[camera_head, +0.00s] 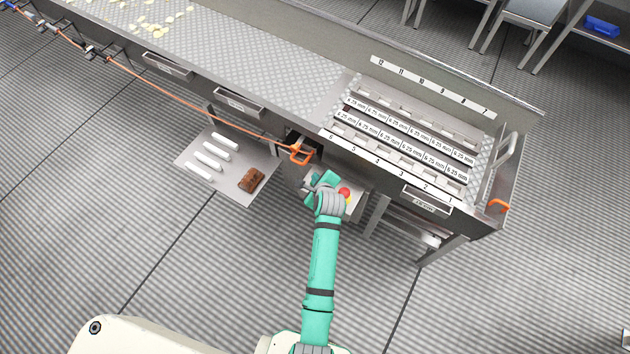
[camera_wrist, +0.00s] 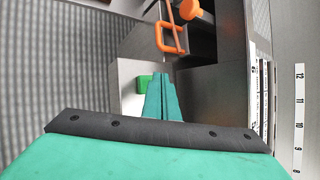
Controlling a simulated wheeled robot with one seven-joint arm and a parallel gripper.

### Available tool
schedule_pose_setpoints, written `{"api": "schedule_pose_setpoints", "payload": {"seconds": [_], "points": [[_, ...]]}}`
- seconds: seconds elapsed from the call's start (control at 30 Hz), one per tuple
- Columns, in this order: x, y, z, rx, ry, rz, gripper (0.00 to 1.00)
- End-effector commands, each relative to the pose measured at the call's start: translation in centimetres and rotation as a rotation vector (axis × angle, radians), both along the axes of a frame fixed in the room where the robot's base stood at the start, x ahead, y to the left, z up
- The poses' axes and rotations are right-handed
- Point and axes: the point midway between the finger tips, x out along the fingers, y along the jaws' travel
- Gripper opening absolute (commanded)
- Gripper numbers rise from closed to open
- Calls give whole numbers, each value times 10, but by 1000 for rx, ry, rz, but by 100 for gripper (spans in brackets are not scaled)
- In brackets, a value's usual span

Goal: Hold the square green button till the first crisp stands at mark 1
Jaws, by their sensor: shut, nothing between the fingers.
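The square green button (camera_wrist: 144,82) shows in the wrist view on a pale control box (camera_wrist: 128,74), left of my fingertips. My gripper (camera_wrist: 161,76) is shut and empty, its green fingers close to the button; I cannot tell whether they touch or press it. In the head view my gripper (camera_head: 318,180) is over the control box, and hides the green button there. Pale crisps (camera_head: 160,30) lie scattered on the metal tray (camera_head: 245,62) at the far upper left. Mark 1 (camera_head: 450,200) is at the right end of the numbered front edge; no crisp is visible there.
A red button (camera_head: 344,192) sits on the box, right of my gripper. An orange handle (camera_head: 300,153) sticks out behind it and also shows in the wrist view (camera_wrist: 170,38). A low plate (camera_head: 232,170) holds white rolls and a brown block. Slotted bars (camera_head: 410,125) cross the tray's right end.

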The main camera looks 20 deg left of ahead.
Motion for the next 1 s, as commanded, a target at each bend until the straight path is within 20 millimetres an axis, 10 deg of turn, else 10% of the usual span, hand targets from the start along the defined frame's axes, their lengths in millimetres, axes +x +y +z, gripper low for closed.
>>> {"api": "schedule_pose_setpoints", "payload": {"seconds": [1.0], "points": [[1, 2, -8, 0, 0, 2, 0]]}}
